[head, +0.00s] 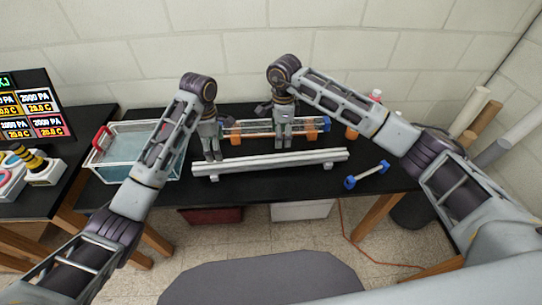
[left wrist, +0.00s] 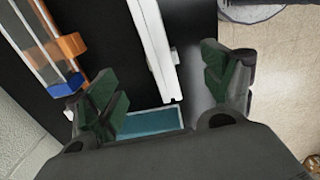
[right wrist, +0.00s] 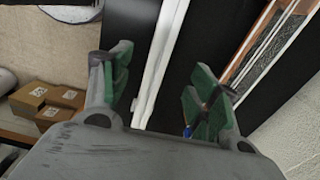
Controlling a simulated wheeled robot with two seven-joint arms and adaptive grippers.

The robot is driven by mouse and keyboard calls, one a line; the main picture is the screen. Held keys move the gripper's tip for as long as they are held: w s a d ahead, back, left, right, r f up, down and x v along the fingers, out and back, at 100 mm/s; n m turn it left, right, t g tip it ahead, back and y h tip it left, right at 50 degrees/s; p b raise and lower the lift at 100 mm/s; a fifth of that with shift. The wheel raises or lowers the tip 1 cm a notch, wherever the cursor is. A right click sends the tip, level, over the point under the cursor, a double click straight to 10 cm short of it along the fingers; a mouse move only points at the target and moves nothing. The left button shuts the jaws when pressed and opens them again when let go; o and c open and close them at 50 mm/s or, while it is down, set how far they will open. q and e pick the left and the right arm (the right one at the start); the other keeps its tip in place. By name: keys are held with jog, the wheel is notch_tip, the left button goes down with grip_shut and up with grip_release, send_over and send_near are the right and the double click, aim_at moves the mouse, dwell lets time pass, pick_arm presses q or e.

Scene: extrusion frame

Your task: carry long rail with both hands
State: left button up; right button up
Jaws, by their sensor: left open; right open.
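The long rail (head: 270,163) is a light grey bar lying left to right near the front of the black table, raised on small feet. My left gripper (head: 213,157) is open above and just behind the rail's left part. In the left wrist view the rail (left wrist: 157,45) runs between the open fingers (left wrist: 165,88). My right gripper (head: 283,146) is open behind and above the rail's middle. In the right wrist view the rail (right wrist: 160,60) passes between its open fingers (right wrist: 160,85). Neither gripper visibly touches the rail.
A frame with orange and blue fittings (head: 255,128) stands behind the rail. A clear tank with red handles (head: 125,150) is at the left. A blue-ended bar (head: 366,175) lies to the right on the black table (head: 245,190). Tubes and posts (head: 485,125) stand at the far right.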

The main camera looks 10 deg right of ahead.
aim_at(280, 157)
pick_arm(q)
jog(key=shift+w, duration=0.25)
pick_arm(e)
jog(key=shift+w, duration=0.25)
pick_arm(q)
jog(key=shift+s+r, duration=0.15)
jog(key=shift+s, duration=0.05)
pick_arm(e)
jog(key=shift+s+r, duration=0.15)
jog(key=shift+s, duration=0.05)
pick_arm(q)
jog(key=shift+w+f, duration=0.1)
jog(key=shift+f, duration=6.85)
pick_arm(e)
jog(key=shift+f, duration=6.95)
jog(key=shift+w, duration=0.1)
pick_arm(q)
jog(key=c, duration=1.4)
pick_arm(e)
grip_shut()
pick_arm(q)
jog(key=c, duration=0.4)
